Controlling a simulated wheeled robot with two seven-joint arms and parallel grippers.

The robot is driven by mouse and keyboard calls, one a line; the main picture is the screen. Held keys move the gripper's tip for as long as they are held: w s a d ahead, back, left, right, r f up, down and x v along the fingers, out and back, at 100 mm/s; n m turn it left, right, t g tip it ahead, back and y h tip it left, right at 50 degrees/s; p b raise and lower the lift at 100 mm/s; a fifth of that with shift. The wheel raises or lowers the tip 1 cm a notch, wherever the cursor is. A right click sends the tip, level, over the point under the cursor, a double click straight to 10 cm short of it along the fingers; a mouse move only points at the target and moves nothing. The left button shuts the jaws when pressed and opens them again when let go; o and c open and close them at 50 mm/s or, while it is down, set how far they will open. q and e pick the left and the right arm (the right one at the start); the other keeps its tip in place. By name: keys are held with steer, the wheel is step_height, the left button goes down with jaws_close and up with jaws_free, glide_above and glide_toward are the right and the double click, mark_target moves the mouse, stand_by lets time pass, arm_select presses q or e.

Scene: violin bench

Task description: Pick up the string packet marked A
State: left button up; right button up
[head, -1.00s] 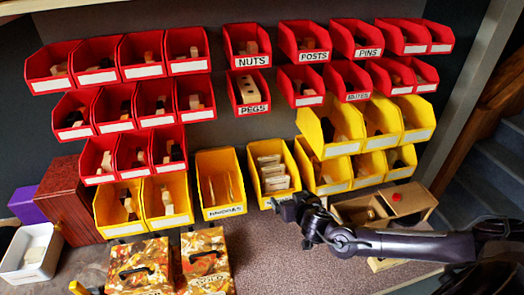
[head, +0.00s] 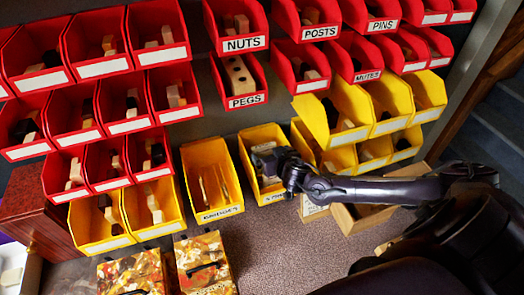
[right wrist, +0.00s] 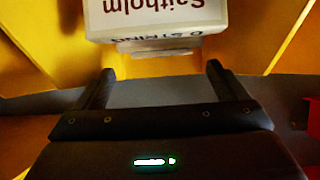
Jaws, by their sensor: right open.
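A yellow bin (head: 247,166) in the lower row holds string packets, mostly hidden behind my right gripper in the head view. Its front label is partly covered. My right gripper (head: 268,163) is at this bin's mouth. In the right wrist view the gripper (right wrist: 157,78) is open, with nothing between its fingers. A white packet (right wrist: 155,18) stands just beyond the fingertips, its print upside down, reading "Saitholm". I see no mark A. My left gripper is not in view.
Another yellow bin (head: 210,150) with thin pale sticks stands to the left. Red bins labelled nuts (head: 238,44) and pegs (head: 246,102) are above. A wooden box (head: 365,218) lies behind my right arm. Two patterned boxes (head: 203,268) stand in front. Bare bench (head: 290,255) shows at lower middle.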

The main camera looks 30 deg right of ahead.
mark_target(264, 146)
steer(key=shift+w+d+f+p, duration=0.1)
steer(key=shift+w+p, duration=0.1)
steer(key=shift+w, duration=0.2)
steer(key=shift+w+f+p, duration=0.1)
steer(key=shift+w+p, duration=0.05)
steer(key=shift+w, duration=0.2)
steer(key=p+x, duration=0.1)
steer(key=x, duration=0.2)
steer(key=shift+w+r, duration=0.1)
steer(key=shift+w, duration=0.1)
steer(key=shift+w+d+f, duration=0.15)
steer(key=shift+w+f, duration=0.25)
steer(key=shift+w, duration=0.2)
steer(key=c, duration=1)
steer(key=shift+r, duration=0.1)
